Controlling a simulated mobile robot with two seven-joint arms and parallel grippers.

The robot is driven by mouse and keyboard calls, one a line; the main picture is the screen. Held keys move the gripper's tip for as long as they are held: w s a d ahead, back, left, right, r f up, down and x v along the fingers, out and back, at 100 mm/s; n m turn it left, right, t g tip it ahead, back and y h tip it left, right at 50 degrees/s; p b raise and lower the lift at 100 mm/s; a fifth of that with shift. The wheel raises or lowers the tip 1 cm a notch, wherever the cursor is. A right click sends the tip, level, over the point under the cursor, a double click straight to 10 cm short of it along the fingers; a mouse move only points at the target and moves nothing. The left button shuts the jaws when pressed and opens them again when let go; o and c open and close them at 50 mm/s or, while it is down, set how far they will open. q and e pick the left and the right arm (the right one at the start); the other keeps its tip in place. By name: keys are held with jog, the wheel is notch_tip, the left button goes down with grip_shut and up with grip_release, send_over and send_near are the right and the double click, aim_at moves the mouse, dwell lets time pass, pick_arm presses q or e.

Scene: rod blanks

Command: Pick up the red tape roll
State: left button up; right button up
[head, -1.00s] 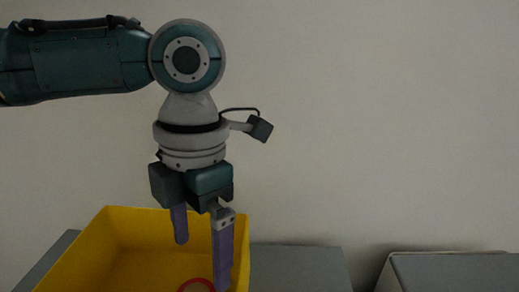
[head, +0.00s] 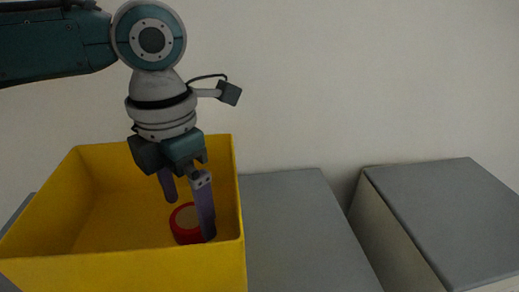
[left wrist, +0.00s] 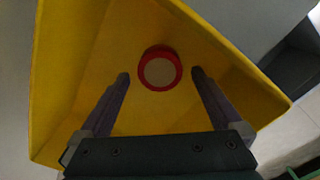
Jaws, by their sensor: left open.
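The red tape roll (head: 178,231) lies inside the yellow bin, a red ring around a pale centre. Its right part is hidden behind a finger in the head view. In the left wrist view the roll (left wrist: 145,82) shows ahead of and between the fingertips. My left gripper (head: 190,219) is open and points down into the bin, with its fingers apart and nothing held. It also shows in the left wrist view (left wrist: 160,74). My right gripper is not in view.
The yellow bin (head: 120,272) has high walls around the roll and fingers. It stands on a grey surface (head: 290,225), clear to the bin's right. A gap separates this from another grey-topped block (head: 440,215) further right. A plain wall is behind.

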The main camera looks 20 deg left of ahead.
pick_arm(q)
notch_tip(320, 180, down, 2)
jog(key=shift+f+b, duration=0.2)
jog(key=shift+b, duration=0.15)
jog(key=shift+r, duration=0.15)
jog(key=c, duration=1.3)
